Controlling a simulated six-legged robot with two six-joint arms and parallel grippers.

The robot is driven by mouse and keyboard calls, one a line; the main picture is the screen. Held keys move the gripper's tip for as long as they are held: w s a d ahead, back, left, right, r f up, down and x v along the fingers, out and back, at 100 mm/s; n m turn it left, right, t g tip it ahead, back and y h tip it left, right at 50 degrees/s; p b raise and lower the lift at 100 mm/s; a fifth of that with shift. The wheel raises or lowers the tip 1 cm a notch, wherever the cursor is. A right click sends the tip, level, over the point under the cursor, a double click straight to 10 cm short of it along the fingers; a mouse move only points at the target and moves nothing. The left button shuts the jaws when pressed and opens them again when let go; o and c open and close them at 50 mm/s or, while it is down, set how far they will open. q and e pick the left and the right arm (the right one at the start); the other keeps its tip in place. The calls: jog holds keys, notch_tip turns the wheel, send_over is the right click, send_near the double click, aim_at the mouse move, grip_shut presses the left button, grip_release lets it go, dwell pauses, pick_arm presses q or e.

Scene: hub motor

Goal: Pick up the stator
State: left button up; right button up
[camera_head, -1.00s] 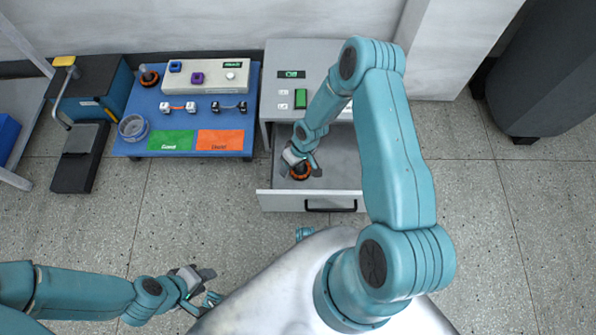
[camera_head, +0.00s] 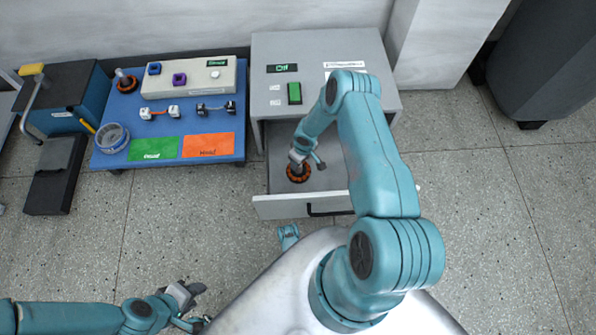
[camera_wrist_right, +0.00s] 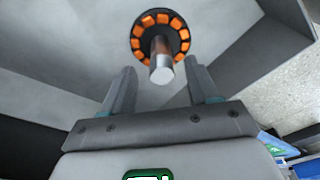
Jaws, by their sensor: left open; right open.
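The stator (camera_head: 298,174), a black ring with orange coils, lies in the open drawer of the grey cabinet. In the right wrist view the stator (camera_wrist_right: 160,36) has a silver shaft (camera_wrist_right: 161,62) pointing toward the camera. My right gripper (camera_head: 309,164) is over the drawer at the stator. In the right wrist view its two fingers (camera_wrist_right: 158,85) are open, with the shaft's end just beyond and between them, not gripped. My left gripper (camera_head: 199,304) is open and empty, low over the floor at the lower left.
The grey cabinet (camera_head: 350,52) has a green button (camera_head: 294,93); its drawer front (camera_head: 285,208) stands out toward me. Left of it, a blue table (camera_head: 195,122) holds a green mat (camera_head: 153,148), an orange mat (camera_head: 207,145), a metal ring (camera_head: 111,138) and another orange-coiled part (camera_head: 127,82).

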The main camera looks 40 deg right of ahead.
jog(key=f+b, duration=0.2)
jog(key=f, duration=0.1)
jog(key=f+b, duration=0.1)
jog(key=shift+w+a+f, duration=0.1)
jog(key=shift+w+f, duration=0.1)
jog(key=shift+w, duration=0.2)
jog(key=shift+w+f, duration=0.1)
jog(key=shift+f, duration=0.3)
jog(key=shift+r, duration=0.1)
grip_shut()
